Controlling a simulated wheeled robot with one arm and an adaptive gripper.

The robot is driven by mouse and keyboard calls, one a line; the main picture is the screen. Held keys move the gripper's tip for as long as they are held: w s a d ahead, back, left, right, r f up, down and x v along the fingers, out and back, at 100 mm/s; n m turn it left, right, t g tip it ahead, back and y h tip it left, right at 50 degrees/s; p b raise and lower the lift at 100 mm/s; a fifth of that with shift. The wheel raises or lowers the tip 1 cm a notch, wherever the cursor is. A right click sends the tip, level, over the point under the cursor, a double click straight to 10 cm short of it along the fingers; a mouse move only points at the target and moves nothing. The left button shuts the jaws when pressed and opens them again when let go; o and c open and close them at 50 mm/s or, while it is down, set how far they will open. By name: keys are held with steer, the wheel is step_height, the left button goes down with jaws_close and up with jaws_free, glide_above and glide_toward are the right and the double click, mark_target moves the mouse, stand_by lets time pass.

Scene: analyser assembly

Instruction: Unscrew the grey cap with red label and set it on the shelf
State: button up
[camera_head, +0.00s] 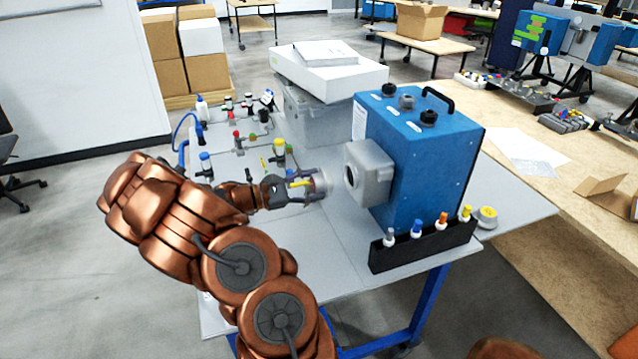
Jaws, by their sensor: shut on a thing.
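My gripper (312,188) is shut on a grey round cap (323,182), held over the table to the left of the blue analyser (415,150). A small gap shows between the cap and the grey housing (372,170) on the analyser's left side. The housing has a dark round opening facing the cap. The fingers partly hide the cap, and I cannot make out a red label on it. I cannot tell which surface is the shelf.
A black rack (425,246) with several coloured-top bottles stands in front of the analyser. A yellow-and-grey round part (487,217) lies right of it. Several valves and fittings stand behind my gripper. A grey bin (310,112) bears white boxes. The table's front left (325,275) is clear.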

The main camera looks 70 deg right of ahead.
mark_target(313, 184)
steer(key=shift+v, duration=1.65)
